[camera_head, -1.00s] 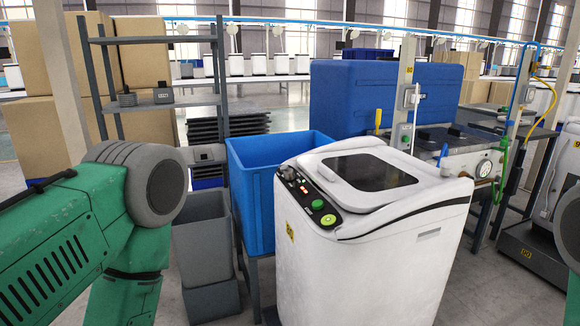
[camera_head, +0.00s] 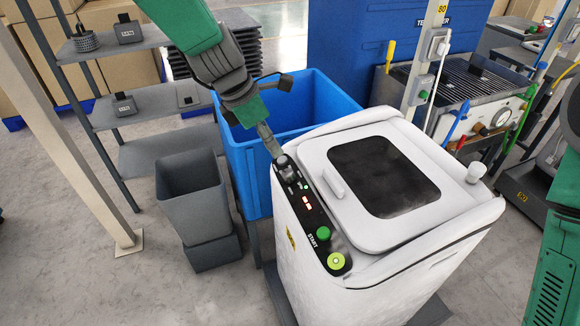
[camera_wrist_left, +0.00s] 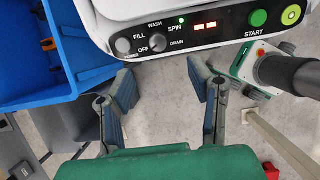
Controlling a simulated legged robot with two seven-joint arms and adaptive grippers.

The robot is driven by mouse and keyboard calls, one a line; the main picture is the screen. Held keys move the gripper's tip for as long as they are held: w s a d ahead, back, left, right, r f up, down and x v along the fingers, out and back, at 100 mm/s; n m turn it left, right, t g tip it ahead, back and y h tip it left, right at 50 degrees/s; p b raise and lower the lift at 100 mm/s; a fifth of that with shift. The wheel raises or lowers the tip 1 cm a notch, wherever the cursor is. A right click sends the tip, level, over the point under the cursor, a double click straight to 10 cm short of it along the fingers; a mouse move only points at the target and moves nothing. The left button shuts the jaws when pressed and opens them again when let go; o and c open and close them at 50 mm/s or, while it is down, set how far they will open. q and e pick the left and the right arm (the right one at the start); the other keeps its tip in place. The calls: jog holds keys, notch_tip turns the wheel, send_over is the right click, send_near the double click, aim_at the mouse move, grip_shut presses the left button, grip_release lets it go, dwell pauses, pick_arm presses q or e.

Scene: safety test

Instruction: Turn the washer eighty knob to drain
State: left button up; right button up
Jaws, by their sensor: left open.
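The white washer (camera_head: 315,270) carries a yellow tag (camera_head: 290,238) on its side. Its black control panel shows a round knob (camera_wrist_left: 157,42) ringed by OFF, FILL, WASH, SPIN and DRAIN. I cannot tell surely which label the knob points to. In the head view the knob is at the panel's far end, partly hidden by my left gripper (camera_head: 268,138), which comes down from the upper left. In the left wrist view that gripper (camera_wrist_left: 163,72) is open and empty, its two fingers apart below the knob and not seen gripping it. My right gripper is out of view.
A blue bin (camera_head: 318,100) stands close behind the washer. The green START button (camera_head: 323,233) and a yellow-green button (camera_head: 336,261) sit along the same panel.

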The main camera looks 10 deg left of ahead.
aim_at(287, 172)
pick_arm(q)
jog(key=x, duration=0.7)
jog(key=a+x, duration=0.1)
jog(key=x, duration=0.3)
jog(key=shift+w+f, duration=0.15)
jog(key=shift+f, duration=0.15)
jog(key=shift+w+d+f, duration=0.15)
jog(key=shift+d+f, duration=0.25)
jog(key=shift+d, duration=0.15)
jog(key=shift+a, duration=0.3)
grip_shut()
